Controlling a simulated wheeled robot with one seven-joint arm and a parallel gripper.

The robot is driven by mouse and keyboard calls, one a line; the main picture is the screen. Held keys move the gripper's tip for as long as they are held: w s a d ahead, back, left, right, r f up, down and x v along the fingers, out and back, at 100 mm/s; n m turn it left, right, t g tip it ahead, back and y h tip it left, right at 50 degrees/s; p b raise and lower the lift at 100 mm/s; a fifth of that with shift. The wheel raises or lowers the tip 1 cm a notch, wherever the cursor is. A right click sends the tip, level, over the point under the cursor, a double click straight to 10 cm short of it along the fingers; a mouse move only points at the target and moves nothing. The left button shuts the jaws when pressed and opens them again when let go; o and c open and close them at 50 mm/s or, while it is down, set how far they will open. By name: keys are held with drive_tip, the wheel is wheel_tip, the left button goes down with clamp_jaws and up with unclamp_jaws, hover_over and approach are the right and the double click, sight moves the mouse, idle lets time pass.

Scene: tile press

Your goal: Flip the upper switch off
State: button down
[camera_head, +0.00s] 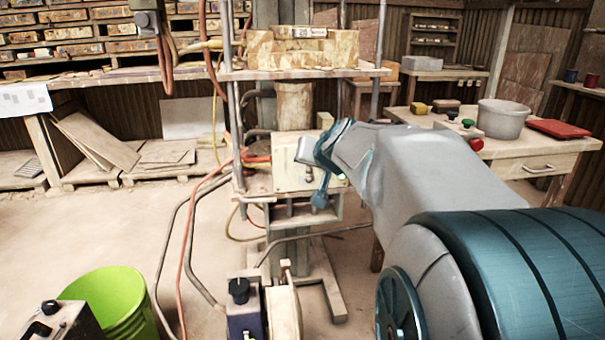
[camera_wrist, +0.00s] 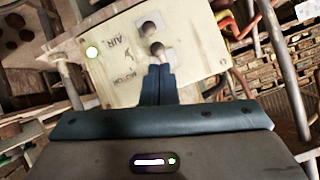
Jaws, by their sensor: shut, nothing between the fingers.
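The pale switch panel (camera_head: 288,165) stands on the press frame, partly covered by my arm in the head view. In the wrist view the panel (camera_wrist: 110,60) appears turned, with AIR and MOTOR lettering. It carries two dark-knobbed toggle switches, a farther one (camera_wrist: 150,28) and a nearer one (camera_wrist: 157,49). My gripper (camera_wrist: 159,67) is shut and empty, its blue fingertips right at the nearer switch. I cannot tell whether they touch, or which switch is the upper one. The fingers hide part of the nearer switch's base.
A lit round lamp (camera_wrist: 92,52) is on the panel. Hoses and cables (camera_head: 186,240) hang beside the press. A green bucket (camera_head: 110,295) stands front left. A workbench (camera_head: 530,150) with a grey tub (camera_head: 503,118) is at the right. The left floor is mostly open.

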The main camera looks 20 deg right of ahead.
drive_tip(key=shift+r, duration=0.1)
drive_tip(key=shift+w+p, duration=0.1)
drive_tip(key=shift+p, duration=0.2)
drive_tip(key=shift+w+d+r, duration=0.2)
drive_tip(key=shift+w+r, duration=0.1)
drive_tip(key=shift+w, duration=0.35)
drive_tip(key=shift+s, duration=0.1)
